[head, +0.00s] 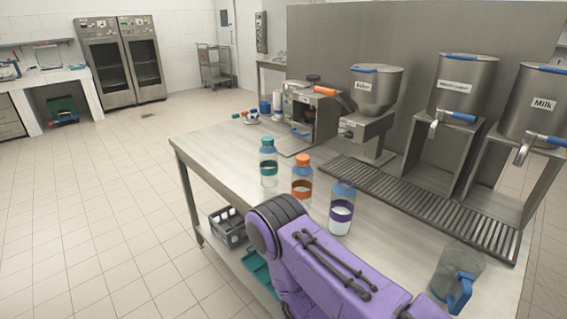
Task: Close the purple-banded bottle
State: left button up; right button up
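The purple-banded bottle (341,212) stands upright on the steel table, rightmost of three bottles in a row. It is clear with white contents low inside. Its top looks bluish and see-through, and I see no solid coloured cap on it. A teal-capped bottle (268,165) and an orange-capped bottle (301,183) stand to its left. Small blue and orange pieces (246,117) lie at the table's far end, too small to identify. Neither of my grippers is in view; only a purple link of my arm shows in front of the bottles.
The steel table (215,152) has clear room left of the bottles. A filler machine (374,90), a milk dispenser (543,104) and a drip grate (425,205) line the back. A clear pitcher (458,272) with blue handle stands front right. A grey crate (228,228) sits below.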

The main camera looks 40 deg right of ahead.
aim_at(343, 196)
jog(key=z, duration=0.05)
jog(key=i, duration=3)
jog(key=z, duration=4.05)
